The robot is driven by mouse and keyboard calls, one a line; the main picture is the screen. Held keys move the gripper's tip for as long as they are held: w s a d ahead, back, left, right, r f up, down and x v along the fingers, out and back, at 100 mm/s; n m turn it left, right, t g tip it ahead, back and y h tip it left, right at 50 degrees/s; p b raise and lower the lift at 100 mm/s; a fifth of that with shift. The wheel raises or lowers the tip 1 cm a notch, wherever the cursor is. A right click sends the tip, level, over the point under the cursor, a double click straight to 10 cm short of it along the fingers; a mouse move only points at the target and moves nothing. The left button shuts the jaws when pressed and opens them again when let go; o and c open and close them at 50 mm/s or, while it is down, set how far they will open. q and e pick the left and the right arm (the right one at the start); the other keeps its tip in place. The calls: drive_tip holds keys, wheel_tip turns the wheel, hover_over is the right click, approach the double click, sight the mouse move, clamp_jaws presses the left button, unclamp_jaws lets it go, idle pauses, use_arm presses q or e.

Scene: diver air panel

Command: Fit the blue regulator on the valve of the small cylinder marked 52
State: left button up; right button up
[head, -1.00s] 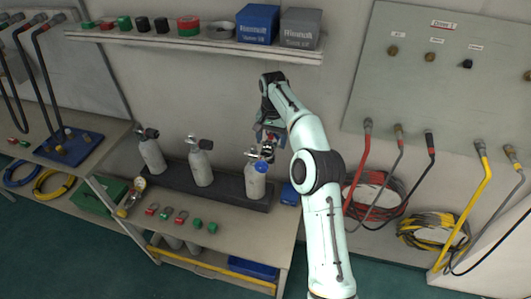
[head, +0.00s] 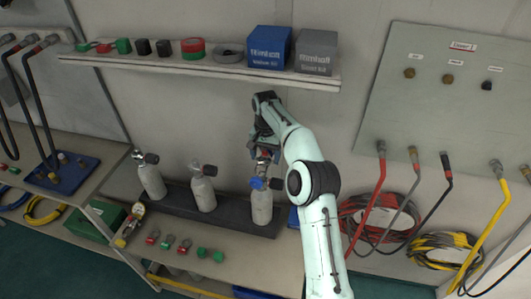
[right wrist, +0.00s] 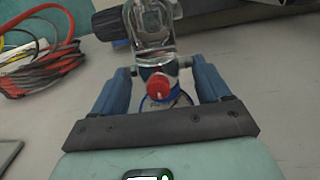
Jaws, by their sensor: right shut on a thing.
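My right gripper (head: 262,150) is above the rightmost of three small grey cylinders (head: 262,208) on the bench. In the right wrist view my right gripper (right wrist: 160,88) is shut on the regulator, which has a metal yoke (right wrist: 150,22) and a red cap (right wrist: 158,87). In the head view the blue part of the regulator (head: 258,184) overlaps the top of that cylinder. I cannot tell whether the yoke is seated on the valve, and the number 52 is not readable. My left gripper is out of view.
A dark rack (head: 235,217) holds the cylinders; the other two (head: 152,180) (head: 203,192) stand to the left. Red and green caps (head: 168,242) and a gauge (head: 138,208) lie in front. A shelf (head: 200,68) with boxes is above. Hoses hang at right.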

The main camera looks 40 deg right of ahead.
drive_tip(key=shift+w+f, duration=0.1)
drive_tip(key=shift+f, duration=0.15)
idle(0.4)
drive_tip(key=shift+f, duration=0.6)
drive_tip(key=shift+f, duration=1.15)
idle(1.8)
drive_tip(key=o, duration=1.5)
wheel_tip(320, 180, up, 8)
drive_tip(key=shift+f, duration=0.2)
